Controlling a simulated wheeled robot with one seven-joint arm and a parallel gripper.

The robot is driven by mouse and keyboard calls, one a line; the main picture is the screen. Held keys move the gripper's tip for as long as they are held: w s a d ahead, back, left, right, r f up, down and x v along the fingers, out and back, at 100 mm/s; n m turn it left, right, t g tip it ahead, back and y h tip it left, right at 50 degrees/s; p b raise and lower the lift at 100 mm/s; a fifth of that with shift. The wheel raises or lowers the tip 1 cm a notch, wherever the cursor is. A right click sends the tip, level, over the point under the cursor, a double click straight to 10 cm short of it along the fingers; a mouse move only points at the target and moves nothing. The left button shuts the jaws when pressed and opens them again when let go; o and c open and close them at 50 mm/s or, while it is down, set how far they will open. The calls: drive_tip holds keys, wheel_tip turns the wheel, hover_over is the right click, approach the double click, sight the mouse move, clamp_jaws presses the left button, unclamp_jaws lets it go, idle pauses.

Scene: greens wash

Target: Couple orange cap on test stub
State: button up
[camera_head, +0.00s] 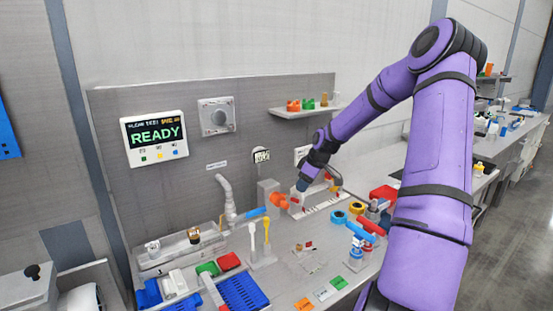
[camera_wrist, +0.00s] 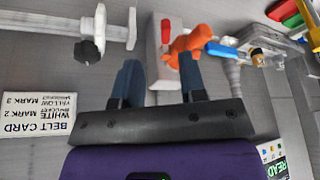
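An orange cap (camera_head: 280,201) with lobes sits at the front of a grey box (camera_head: 267,190) on the back panel; the test stub cannot be made out behind it. In the wrist view the orange cap (camera_wrist: 187,44) shows beside a pale block (camera_wrist: 160,62) with a red tab, just past the tip of the right finger. My gripper (camera_head: 302,185) is to the right of the cap in the head view. In the wrist view my gripper (camera_wrist: 159,75) has its two blue fingers apart with nothing between them. I cannot tell whether the right finger touches the cap.
A grey pipe with a blue-handled valve (camera_head: 252,213) stands left of the cap. Two upright brushes (camera_head: 259,235) stand in front. A shelf (camera_head: 300,110) with small parts hangs above. Rolls and blue-red items crowd the counter at right. A READY display (camera_head: 155,138) hangs at left.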

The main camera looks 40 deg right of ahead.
drive_tip(key=s+a+r+h, duration=0.1)
drive_tip(key=s+a+r, duration=0.2)
drive_tip(key=a+r, duration=0.3)
drive_tip(key=s+a+r+m+g+h, duration=0.1)
drive_tip(key=s+a+r, duration=0.3)
drive_tip(key=a+r, duration=0.2)
drive_tip(key=s+a+r+m+h, duration=0.1)
drive_tip(key=s+a+r, duration=0.2)
drive_tip(key=a+r, duration=0.3)
drive_tip(key=shift+s+a+h, duration=0.25)
drive_tip(key=shift+a+h, duration=0.15)
drive_tip(key=shift+a, duration=0.7)
drive_tip(key=shift+g, duration=0.3)
drive_tip(key=g+y, duration=0.2)
approach(296, 199)
wheel_tip(296, 199, down, 9)
drive_tip(key=shift+w+a, duration=0.1)
